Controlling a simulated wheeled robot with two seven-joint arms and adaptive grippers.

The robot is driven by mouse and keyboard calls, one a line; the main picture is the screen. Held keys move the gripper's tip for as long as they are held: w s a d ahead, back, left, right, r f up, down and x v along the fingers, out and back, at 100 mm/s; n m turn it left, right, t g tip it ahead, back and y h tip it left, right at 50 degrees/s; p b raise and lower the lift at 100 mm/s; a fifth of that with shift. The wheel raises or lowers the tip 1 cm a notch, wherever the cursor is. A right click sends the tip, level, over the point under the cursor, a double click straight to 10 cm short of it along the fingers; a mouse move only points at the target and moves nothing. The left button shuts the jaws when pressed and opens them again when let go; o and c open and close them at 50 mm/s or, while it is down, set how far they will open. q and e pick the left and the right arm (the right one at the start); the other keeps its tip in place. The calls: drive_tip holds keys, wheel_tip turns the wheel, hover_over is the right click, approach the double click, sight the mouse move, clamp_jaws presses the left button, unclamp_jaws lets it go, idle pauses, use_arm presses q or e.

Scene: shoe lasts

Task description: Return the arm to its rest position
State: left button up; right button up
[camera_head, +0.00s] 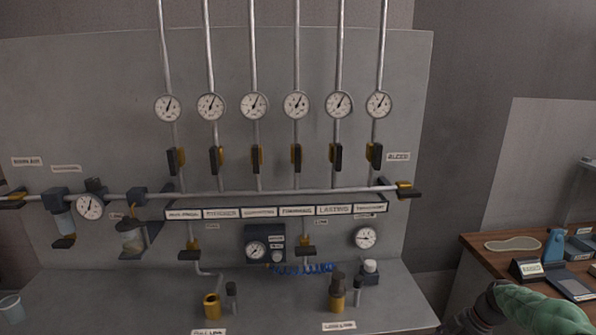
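A green, rounded form (540,309) with a dark grey part (480,312) at its left end comes in at the lower right corner of the head view. It looks like my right arm and gripper, low in front of the panel's right end and the wooden table. The picture's bottom edge cuts it off. No separate fingertips can be made out, so I cannot tell whether it is open or holds anything.
A grey panel (100,115) carries several gauges, valves with dark handles and a horizontal pipe (280,192). Fittings stand on its grey ledge (120,300), with a cup (12,309) at left. A wooden table (480,248) at right bears a sole-shaped piece (513,244) and a blue object (554,246).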

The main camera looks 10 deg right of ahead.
drive_tip(key=a+f+m+g, duration=0.1)
drive_tip(key=a+f+m, duration=0.4)
drive_tip(key=a+f, duration=1.45)
drive_tip(key=s+a+f+m, duration=0.3)
drive_tip(key=s+a+f, duration=0.1)
drive_tip(key=s+a, duration=0.5)
drive_tip(key=s+a+f+m, duration=0.4)
drive_tip(key=s+a, duration=0.5)
drive_tip(key=a, duration=0.3)
drive_tip(key=shift+g, duration=0.4)
drive_tip(key=shift+c, duration=0.3)
